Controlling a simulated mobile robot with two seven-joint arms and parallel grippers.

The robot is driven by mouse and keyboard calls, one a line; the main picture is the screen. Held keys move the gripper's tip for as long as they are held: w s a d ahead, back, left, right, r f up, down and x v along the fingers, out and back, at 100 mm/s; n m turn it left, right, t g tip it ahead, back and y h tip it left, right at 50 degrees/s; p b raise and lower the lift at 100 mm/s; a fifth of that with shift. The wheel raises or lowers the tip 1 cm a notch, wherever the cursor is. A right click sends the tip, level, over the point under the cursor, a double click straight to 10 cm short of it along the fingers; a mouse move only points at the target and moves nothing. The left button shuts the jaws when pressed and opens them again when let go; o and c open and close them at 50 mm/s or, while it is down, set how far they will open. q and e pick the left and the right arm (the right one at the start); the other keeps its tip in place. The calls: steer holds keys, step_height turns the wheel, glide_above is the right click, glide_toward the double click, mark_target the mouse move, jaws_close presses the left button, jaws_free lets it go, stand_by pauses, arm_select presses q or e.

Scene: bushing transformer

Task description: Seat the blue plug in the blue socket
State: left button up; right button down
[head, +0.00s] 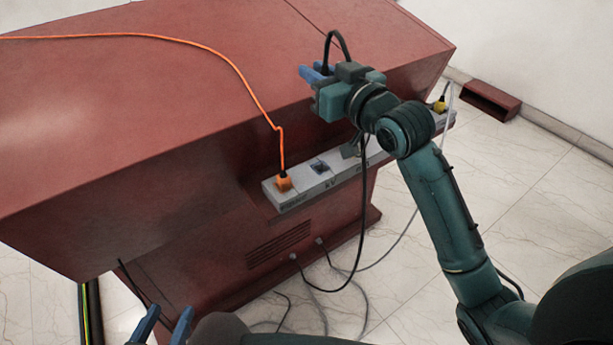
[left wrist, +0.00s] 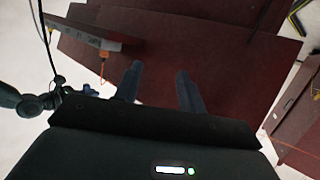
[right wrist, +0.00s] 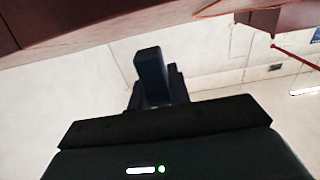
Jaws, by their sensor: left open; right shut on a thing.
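My right gripper (head: 316,76) is above the socket strip, beside the cabinet's upper edge. It is shut on the blue plug, which is mostly hidden between the fingers; a black cable (head: 338,36) loops up from it. In the right wrist view the fingers (right wrist: 158,78) are close together, and I cannot make out the plug clearly. The blue socket (head: 320,167) is in the grey strip, just right of the orange plug, and looks empty. The gripper is apart from it, higher up. My left gripper (head: 165,322) is open and empty at the lower left; its fingers (left wrist: 160,85) also show in the left wrist view.
The grey socket strip (head: 300,192) runs along the red cabinet (head: 130,120). An orange plug (head: 283,183) with an orange cable sits at its near end, a yellow plug (head: 440,105) at its far end. Cables hang below. A red box (head: 490,101) lies by the wall.

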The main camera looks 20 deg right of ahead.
mark_target(316, 163)
step_height(316, 163, down, 18)
steer(key=b, duration=0.5)
steer(key=shift+r, duration=0.1)
arm_select(q)
step_height(316, 163, down, 6)
steer(key=w+d+m, duration=0.1)
steer(key=d+m, duration=0.1)
steer(key=shift+w+g, duration=0.25)
steer(key=shift+g, duration=0.15)
steer(key=shift+d+r, duration=0.1)
arm_select(e)
steer(key=shift+f, duration=0.2)
steer(key=c, duration=1.5)
jaws_free()
arm_select(q)
steer(key=shift+s, duration=0.15)
arm_select(e)
steer(key=shift+o, duration=0.9)
